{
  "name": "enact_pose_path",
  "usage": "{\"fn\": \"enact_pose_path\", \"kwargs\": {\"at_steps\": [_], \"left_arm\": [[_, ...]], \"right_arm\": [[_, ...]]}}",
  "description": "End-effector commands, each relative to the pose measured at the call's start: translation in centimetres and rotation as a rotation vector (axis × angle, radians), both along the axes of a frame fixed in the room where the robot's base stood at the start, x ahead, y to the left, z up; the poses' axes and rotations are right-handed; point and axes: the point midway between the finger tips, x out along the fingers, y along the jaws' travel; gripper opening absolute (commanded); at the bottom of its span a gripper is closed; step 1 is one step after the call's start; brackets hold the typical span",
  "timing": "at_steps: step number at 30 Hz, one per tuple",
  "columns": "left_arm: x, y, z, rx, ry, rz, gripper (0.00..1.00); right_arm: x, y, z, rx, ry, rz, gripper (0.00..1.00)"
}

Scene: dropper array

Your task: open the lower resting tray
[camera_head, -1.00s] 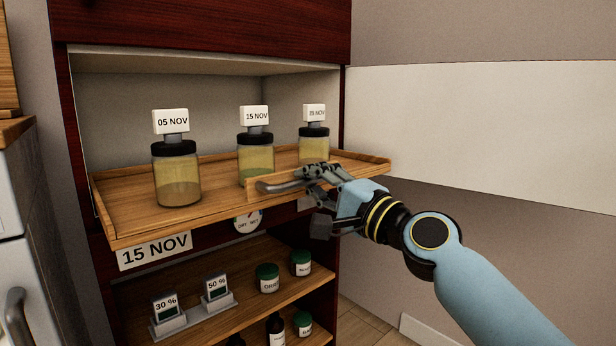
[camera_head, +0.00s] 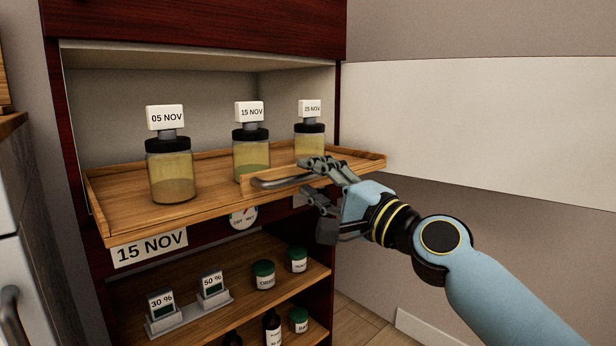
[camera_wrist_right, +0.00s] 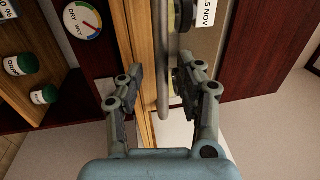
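A wooden tray (camera_head: 130,222) juts out of the dark red cabinet and holds three capped jars: one tagged 05 NOV (camera_head: 171,178), one tagged 15 NOV (camera_head: 251,158), and a third (camera_head: 310,142) whose small tag is hard to read. A grey bar handle (camera_head: 275,183) is on the tray's front; it also shows in the right wrist view (camera_wrist_right: 163,70). My right gripper (camera_head: 318,180) is at the handle's right end. In the wrist view its fingers (camera_wrist_right: 158,88) are apart, on either side of the handle and tray edge, with gaps. My left gripper is out of view.
A 15 NOV plate (camera_head: 149,248) and a dial (camera_head: 243,217) are below the tray. A lower shelf (camera_head: 205,326) holds a stand with 30 % and 50 % displays and green-lidded jars. A pale wall panel (camera_head: 480,130) is at right.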

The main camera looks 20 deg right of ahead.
Motion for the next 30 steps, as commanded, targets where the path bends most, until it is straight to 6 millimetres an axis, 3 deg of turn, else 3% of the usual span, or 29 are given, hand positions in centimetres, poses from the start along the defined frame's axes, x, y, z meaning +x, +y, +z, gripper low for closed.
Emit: {"fn": "enact_pose_path", "kwargs": {"at_steps": [5, 10, 27, 30], "left_arm": [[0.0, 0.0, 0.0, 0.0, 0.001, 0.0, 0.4], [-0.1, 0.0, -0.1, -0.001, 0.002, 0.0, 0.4], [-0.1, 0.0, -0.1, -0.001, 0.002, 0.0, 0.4], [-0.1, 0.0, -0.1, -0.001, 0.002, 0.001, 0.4]], "right_arm": [[-3.2, -1.1, -0.8, -0.004, 0.005, 0.003, 0.36], [-4.8, -1.7, -1.0, -0.001, 0.002, 0.002, 0.36], [-5.1, -1.8, -1.1, -0.001, 0.002, 0.0, 0.36], [-5.8, -1.8, -2.4, 0.004, 0.03, -0.001, 0.36]]}}
